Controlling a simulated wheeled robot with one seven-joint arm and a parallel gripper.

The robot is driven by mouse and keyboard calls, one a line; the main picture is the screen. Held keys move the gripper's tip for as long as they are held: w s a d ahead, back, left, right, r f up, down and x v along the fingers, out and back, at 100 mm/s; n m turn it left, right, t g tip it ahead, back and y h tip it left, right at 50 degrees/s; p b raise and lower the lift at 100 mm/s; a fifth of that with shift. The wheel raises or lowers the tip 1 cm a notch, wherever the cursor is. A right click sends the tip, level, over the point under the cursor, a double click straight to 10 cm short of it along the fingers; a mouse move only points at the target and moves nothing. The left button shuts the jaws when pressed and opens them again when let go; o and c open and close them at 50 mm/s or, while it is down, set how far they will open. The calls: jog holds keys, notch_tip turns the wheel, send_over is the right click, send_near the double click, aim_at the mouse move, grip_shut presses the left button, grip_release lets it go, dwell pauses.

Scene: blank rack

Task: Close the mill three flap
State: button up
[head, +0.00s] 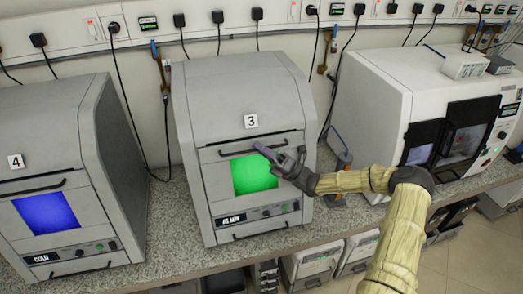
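Mill three (235,95) is the grey machine in the middle of the bench, marked with a "3" label (250,120). Its front flap has a bright green window (250,174) and a dark bar handle (235,150) along its top. The flap looks about flush with the front, but a small gap cannot be ruled out. My gripper (280,157) is in front of the flap's upper right part, overlapping the window's corner and the handle's right end. A purplish piece (263,150) shows at its tip. Contact with the flap and the finger opening cannot be made out.
Mill four (45,120), with a blue window, stands at the left. A white machine (385,95) with dark doors stands at the right, behind my arm. Black cables hang from wall sockets. A small bluish stand (340,160) is right of mill three.

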jog(key=shift+a+f, duration=0.1)
jog(key=shift+f, duration=0.2)
dwell(0.4)
jog(key=b+v, duration=0.7)
jog(key=v, duration=1)
jog(key=shift+d+b, duration=0.2)
jog(key=shift+b, duration=0.2)
